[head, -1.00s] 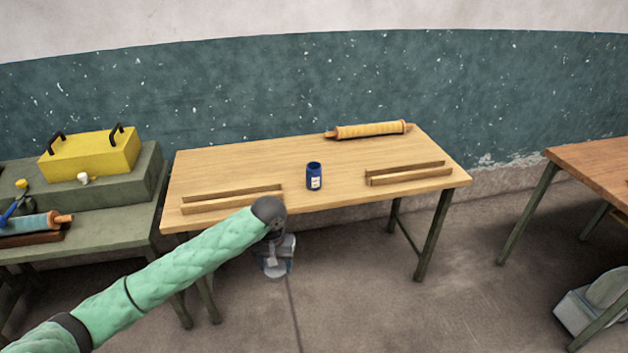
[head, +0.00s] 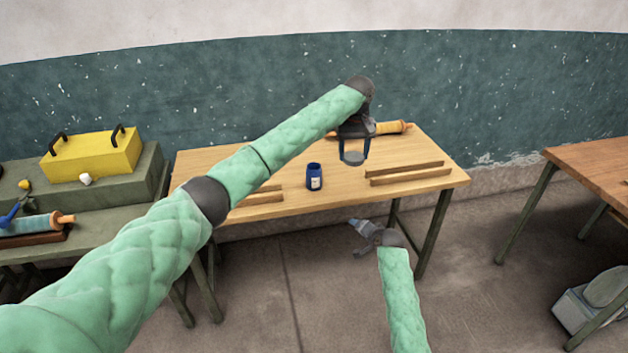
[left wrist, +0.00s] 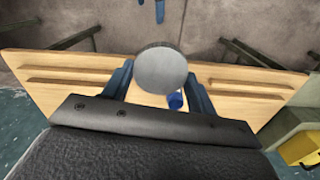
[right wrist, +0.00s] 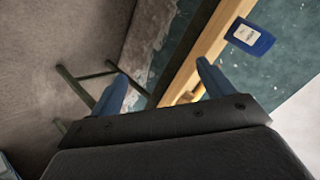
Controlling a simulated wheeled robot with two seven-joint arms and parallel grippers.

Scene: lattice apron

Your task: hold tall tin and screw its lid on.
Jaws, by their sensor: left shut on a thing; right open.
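The tall tin (head: 314,178), dark blue with a pale label, stands upright on the wooden table, its top without a lid. The label shows in the right wrist view (right wrist: 250,37). My left gripper (head: 354,148) is shut on a round grey lid (left wrist: 160,70) and holds it above the table, behind and to the right of the tin. In the left wrist view the lid hides part of the tin (left wrist: 175,101). My right gripper (head: 362,238) is open and empty, in front of the table and below its top, apart from the tin.
The wooden table (head: 240,170) has pairs of low wooden rails on the right (head: 410,174) and left, the left pair partly behind my arm. A yellow roller (head: 393,128) lies at the back. A green bench with a yellow box (head: 92,157) stands left. Another table (head: 600,165) stands right.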

